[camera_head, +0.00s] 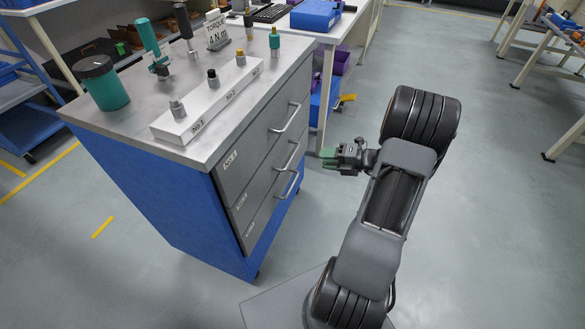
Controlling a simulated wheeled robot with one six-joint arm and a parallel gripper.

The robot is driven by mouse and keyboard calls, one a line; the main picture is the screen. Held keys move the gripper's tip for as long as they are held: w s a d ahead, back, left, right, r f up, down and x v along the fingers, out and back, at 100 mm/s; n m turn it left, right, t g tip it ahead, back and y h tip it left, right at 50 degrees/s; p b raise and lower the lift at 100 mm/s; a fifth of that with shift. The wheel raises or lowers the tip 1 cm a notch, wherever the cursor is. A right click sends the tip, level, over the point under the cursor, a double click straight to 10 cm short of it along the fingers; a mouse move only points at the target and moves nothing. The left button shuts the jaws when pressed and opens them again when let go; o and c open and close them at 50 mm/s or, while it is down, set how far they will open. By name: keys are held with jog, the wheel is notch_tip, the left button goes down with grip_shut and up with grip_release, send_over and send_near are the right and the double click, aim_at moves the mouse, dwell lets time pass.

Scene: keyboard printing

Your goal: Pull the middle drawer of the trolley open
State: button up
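The trolley (165,205) is blue with a grey top and stands left of centre, with three grey drawers on its right-facing front. The middle drawer (255,185) lies flush with the others and looks closed. Its silver bar handle (291,157) sticks out between the top handle (288,118) and the bottom handle (288,186). My gripper (328,158) is to the right of the middle handle, pointing left towards the drawer fronts, apart from the handle. Its two green fingertips show a small gap and hold nothing visible.
A workbench (335,30) stands behind the trolley. The floor to the right is mostly clear.

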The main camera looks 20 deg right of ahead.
aim_at(292, 154)
jog(key=w+a+f+b, duration=0.1)
jog(key=w+a, duration=0.1)
jog(key=w, duration=0.1)
jog(key=w+a+f+m+b, duration=0.1)
jog(key=w+a+f+b, duration=0.1)
jog(key=w+a, duration=0.1)
jog(key=w+a+f+m+b, duration=0.1)
jog(key=w+a, duration=0.1)
jog(key=w, duration=0.2)
jog(key=shift+a+f+t+b, duration=0.25)
jog(key=shift+t+b, duration=0.1)
jog(key=shift+t, duration=0.05)
grip_shut()
dwell(0.4)
